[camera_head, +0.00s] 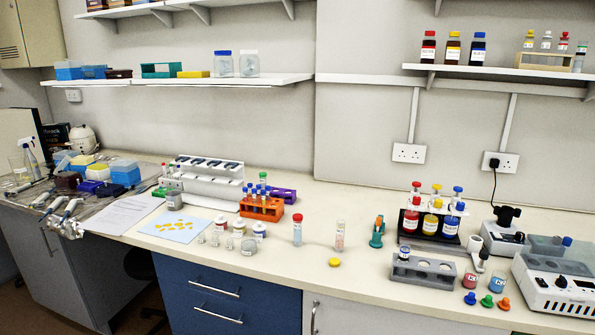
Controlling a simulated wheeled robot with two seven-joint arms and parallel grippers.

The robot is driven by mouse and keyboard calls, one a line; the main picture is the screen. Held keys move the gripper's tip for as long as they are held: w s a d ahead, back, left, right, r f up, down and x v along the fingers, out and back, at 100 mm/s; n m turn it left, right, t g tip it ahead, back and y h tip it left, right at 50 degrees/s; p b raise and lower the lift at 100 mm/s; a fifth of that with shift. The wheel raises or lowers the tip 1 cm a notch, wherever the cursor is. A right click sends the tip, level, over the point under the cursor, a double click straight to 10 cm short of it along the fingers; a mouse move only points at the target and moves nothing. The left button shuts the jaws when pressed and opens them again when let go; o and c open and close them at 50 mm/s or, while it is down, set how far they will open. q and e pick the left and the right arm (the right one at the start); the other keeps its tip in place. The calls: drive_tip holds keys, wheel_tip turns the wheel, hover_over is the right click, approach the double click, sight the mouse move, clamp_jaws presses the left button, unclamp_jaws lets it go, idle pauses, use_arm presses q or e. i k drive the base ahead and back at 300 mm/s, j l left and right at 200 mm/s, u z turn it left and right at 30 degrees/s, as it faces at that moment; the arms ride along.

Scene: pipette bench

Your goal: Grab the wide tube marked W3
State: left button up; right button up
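No label reading W3 is legible at this size, so I cannot tell which tube is the marked one. Two clear tubes stand upright on the front middle of the bench: a tube with blue and red on it (297,232) and a paler tube with a pinkish lower part (340,237). An orange rack (262,209) behind them to the left holds several capped tubes. Neither of my grippers can be made out in this view.
A yellow cap (334,262) lies in front of the two tubes. A teal stand (377,233) is to their right. A black rack of bottles (409,226) and a white device (560,285) crowd the right. Pipettes (68,215) lie at the left. Bench behind the tubes is clear.

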sight(296, 225)
drive_tip(key=i+l+u, duration=0.2)
drive_tip(key=i+u, duration=0.15)
drive_tip(key=i+l+u, duration=0.4)
drive_tip(key=k+j, duration=0.05)
drive_tip(key=j, duration=0.05)
